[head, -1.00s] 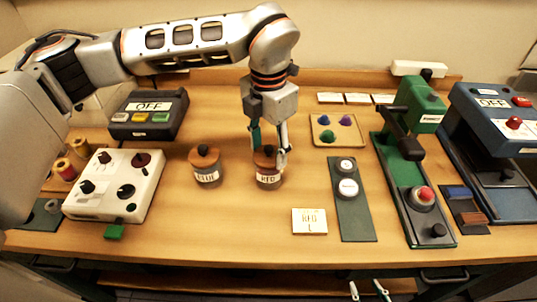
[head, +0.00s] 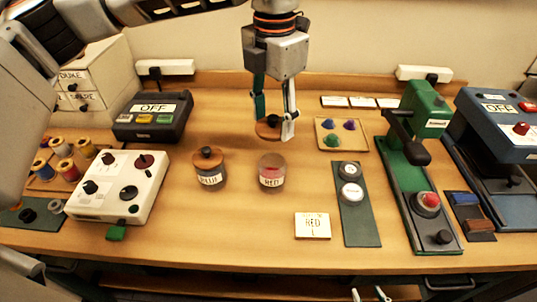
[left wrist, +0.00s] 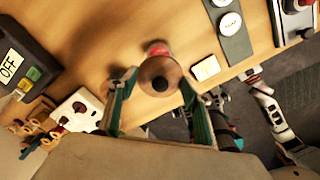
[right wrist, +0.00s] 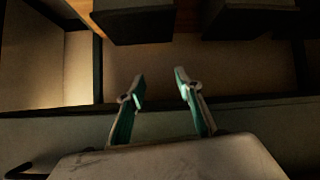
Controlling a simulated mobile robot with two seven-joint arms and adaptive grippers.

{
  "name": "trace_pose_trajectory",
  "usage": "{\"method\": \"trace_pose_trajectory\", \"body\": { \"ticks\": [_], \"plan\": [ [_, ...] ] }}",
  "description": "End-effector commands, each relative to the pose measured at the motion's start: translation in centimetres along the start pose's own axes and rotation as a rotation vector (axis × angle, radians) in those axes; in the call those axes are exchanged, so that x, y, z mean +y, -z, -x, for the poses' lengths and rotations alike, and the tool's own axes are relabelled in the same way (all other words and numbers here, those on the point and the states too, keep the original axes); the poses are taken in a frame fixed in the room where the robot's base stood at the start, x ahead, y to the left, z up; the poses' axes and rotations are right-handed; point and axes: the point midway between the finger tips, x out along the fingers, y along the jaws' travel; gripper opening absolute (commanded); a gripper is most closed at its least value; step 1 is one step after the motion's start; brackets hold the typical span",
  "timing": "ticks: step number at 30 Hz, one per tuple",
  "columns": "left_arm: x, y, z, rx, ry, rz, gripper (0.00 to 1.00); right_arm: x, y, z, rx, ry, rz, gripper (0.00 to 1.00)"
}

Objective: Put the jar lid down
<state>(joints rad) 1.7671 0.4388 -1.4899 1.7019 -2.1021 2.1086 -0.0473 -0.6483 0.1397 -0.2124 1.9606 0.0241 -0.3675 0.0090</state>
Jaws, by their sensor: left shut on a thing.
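My left gripper (head: 274,130) is shut on the round wooden jar lid (head: 268,130) with its dark knob. It holds the lid in the air above and just behind the open glass jar labelled RED (head: 271,172). In the left wrist view the lid (left wrist: 160,74) sits between the fingertips, with part of the red jar (left wrist: 157,48) showing behind it. A second jar (head: 210,172), with a blurred label, has its own wooden lid on and stands to the left. My right gripper (head: 371,295) is open and empty at the bottom edge, before the table's front; its fingers (right wrist: 160,88) are apart.
A card reading RED L (head: 313,226) lies front right of the red jar. A dark strip with two white round pieces (head: 345,228) and a tray of coloured cones (head: 326,142) are to the right. A white knob box (head: 108,207) stands left. Bare wood surrounds the jars.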

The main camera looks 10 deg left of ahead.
Motion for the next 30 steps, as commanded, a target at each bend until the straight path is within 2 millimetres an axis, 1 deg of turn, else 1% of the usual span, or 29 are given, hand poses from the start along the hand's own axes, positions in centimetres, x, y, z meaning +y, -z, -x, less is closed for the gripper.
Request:
{"method": "trace_pose_trajectory", "body": {
  "ticks": [2,5,8,15,18,21,25,28,30],
  "plan": [
    [-0.4,0.3,0.5,-0.002,0.002,-0.057,0.31,-0.1,-0.4,-0.2,-0.002,0.0,0.0,0.35],
    [-1.2,1.1,1.0,-0.008,0.005,-0.198,0.31,-0.2,-1.0,-0.5,-0.005,0.001,0.001,0.35],
    [-2.3,2.3,1.4,-0.012,0.007,-0.401,0.31,-0.2,-1.7,-0.9,-0.007,0.001,0.003,0.35],
    [-4.8,5.8,2.1,-0.017,0.007,-0.942,0.31,-0.3,-3.4,-1.8,-0.017,-0.002,0.011,0.35],
    [-5.6,7.3,2.1,-0.013,0.005,-1.147,0.31,-0.3,-4.2,-2.1,-0.022,-0.003,0.013,0.35],
    [-6.1,8.6,2.1,-0.008,0.004,-1.314,0.31,-0.3,-4.6,-2.3,-0.024,-0.005,0.015,0.35],
    [-6.6,9.7,2.1,-0.001,0.003,-1.462,0.31,-0.2,-4.6,-2.5,-0.019,-0.007,0.016,0.35],
    [-6.8,10.2,2.1,0.002,0.003,-1.525,0.31,-0.1,-4.4,-2.6,-0.015,-0.008,0.017,0.35],
    [-6.8,10.3,1.6,0.004,0.004,-1.545,0.31,-0.1,-4.4,-2.7,-0.014,-0.009,0.018,0.35]
  ]
}}
